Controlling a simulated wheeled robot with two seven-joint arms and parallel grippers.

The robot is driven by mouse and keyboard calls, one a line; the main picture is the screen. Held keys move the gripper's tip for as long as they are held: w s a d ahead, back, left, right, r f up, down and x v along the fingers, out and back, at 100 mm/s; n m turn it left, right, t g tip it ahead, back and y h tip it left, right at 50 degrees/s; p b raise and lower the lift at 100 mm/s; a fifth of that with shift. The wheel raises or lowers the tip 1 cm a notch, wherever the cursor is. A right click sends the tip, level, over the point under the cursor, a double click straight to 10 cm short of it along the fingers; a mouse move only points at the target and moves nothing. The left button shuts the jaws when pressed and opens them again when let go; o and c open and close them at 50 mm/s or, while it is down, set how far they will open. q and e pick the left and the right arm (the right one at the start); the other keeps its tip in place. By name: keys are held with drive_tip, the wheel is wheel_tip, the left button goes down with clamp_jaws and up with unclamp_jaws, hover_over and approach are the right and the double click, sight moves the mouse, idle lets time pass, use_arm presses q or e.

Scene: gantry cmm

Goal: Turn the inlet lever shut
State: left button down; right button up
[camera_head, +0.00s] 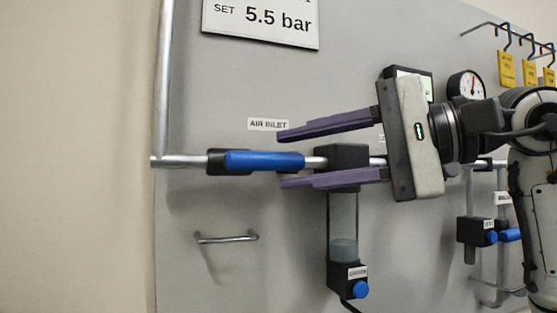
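The inlet lever (264,161) is a blue handle on a dark valve body (217,161), under the "AIR INLET" label (268,124). The lever lies horizontal, in line with the silver pipe (178,161). My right gripper (282,160) reaches in from the right with its two purple fingers spread apart. In the picture one finger is above the lever's right end and the other is below it. I see no clear contact, and how far the fingers are in front of the lever is hard to tell. My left gripper is not in view.
A filter unit (343,225) with a clear bowl hangs below the pipe, partly behind the lower finger. A wall handle (226,238) sits lower left. A gauge (466,86), hooks with yellow tags (507,69) and another blue-knobbed valve (478,231) are at right.

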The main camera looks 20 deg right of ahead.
sight(291, 160)
drive_tip(key=shift+x, duration=1.75)
clamp_jaws()
